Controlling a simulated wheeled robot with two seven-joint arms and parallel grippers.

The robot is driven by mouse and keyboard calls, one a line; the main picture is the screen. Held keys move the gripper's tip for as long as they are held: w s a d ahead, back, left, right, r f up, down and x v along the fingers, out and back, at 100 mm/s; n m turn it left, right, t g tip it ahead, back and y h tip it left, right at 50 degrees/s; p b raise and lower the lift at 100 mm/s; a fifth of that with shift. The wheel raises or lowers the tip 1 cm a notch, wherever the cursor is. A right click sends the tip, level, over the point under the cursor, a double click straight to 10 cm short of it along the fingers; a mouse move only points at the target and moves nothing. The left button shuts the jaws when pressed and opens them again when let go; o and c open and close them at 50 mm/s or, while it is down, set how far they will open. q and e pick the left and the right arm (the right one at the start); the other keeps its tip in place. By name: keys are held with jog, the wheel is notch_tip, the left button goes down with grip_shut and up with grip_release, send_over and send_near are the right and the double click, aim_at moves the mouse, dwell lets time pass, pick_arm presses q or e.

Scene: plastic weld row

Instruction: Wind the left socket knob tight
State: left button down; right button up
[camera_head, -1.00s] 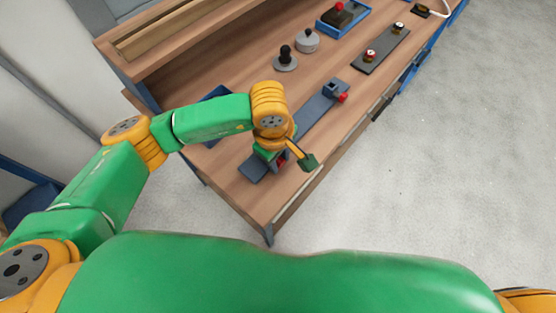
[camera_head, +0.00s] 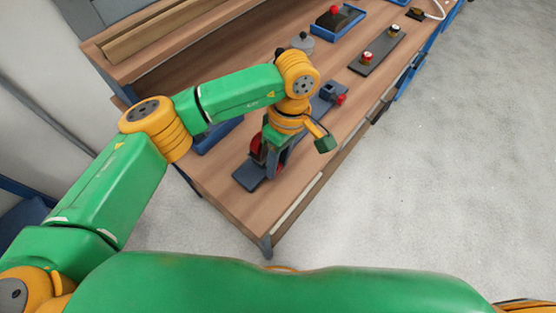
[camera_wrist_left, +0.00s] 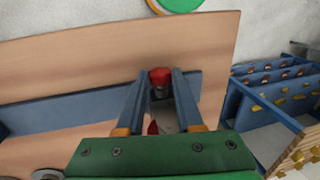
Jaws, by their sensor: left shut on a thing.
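In the head view the left socket stands near the front end of a long blue-grey strip (camera_head: 249,178) on the bench. My left gripper (camera_head: 274,165) points down over it. A dark and red part (camera_head: 257,147) shows beside its fingers, partly hidden by them. In the left wrist view the fingers (camera_wrist_left: 161,80) are shut on a red knob (camera_wrist_left: 160,74), which sits between the fingertips. How far the knob is wound in cannot be told. A second socket with a red knob (camera_head: 341,99) stands farther along the strip. My right gripper is not in view.
Wooden bars line the back. Blue racks (camera_wrist_left: 270,90) with yellow pieces stand beyond the bench edge in the wrist view.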

pick_arm(q)
jog(key=shift+f, duration=0.1)
jog(key=c, duration=0.6)
grip_release()
jog(key=shift+o, duration=0.2)
notch_tip(320, 180, up, 7)
jog(key=w+b, duration=0.1)
jog(key=shift+d, duration=0.4)
